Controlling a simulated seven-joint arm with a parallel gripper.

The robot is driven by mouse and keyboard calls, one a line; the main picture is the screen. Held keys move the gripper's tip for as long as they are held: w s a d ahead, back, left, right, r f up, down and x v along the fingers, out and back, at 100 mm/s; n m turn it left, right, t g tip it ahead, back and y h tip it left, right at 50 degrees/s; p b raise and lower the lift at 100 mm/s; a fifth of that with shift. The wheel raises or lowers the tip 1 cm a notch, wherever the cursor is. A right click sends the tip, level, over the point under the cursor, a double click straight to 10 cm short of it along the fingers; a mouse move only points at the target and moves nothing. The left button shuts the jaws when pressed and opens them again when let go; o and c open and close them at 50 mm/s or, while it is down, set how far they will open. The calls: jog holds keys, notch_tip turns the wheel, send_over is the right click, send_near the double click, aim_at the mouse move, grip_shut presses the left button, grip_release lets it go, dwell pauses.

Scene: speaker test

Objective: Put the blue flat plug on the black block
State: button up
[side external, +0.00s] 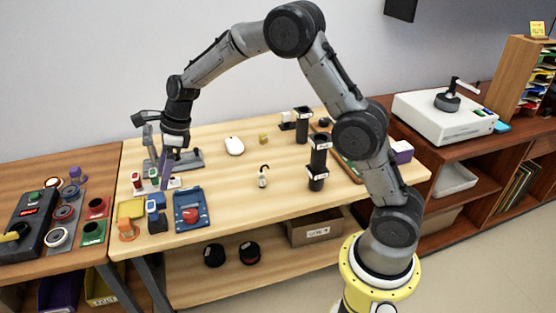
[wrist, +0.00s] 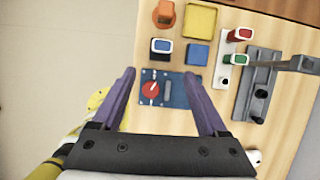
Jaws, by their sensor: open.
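The blue flat plug (wrist: 161,45), blue with a pale rim, shows in the wrist view above the gap between my fingers. In the side view the plug (side external: 151,206) stands behind the front edge of the table. A dark block (side external: 158,225) shows directly under it, seemingly the black block; whether the plug rests on it or in it I cannot tell. My gripper (wrist: 159,75) is open and empty, its purple fingers spread wide over the table. In the side view my gripper (side external: 166,180) points down, behind and a little right of the plug.
A blue panel with a red knob (side external: 190,214) lies right of the plug. Red (wrist: 240,35) and green (wrist: 236,58) plugs stand near a grey metal fixture (wrist: 258,85).

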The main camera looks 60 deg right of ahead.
jog(key=s+d+r+n+t+h, duration=0.1)
jog(key=s+r+n, duration=0.6)
jog(key=s, duration=0.2)
jog(key=s+d+r+n, duration=0.1)
jog(key=s+r+n, duration=0.5)
jog(key=s, duration=0.3)
jog(key=s+d+f+n+t+h, duration=0.1)
jog(key=s+d+n+h, duration=0.1)
jog(key=s+n, duration=1.1)
jog(key=s+d, duration=0.1)
jog(key=s, duration=0.4)
jog(key=shift+s+n, duration=0.3)
jog(key=shift+s, duration=0.1)
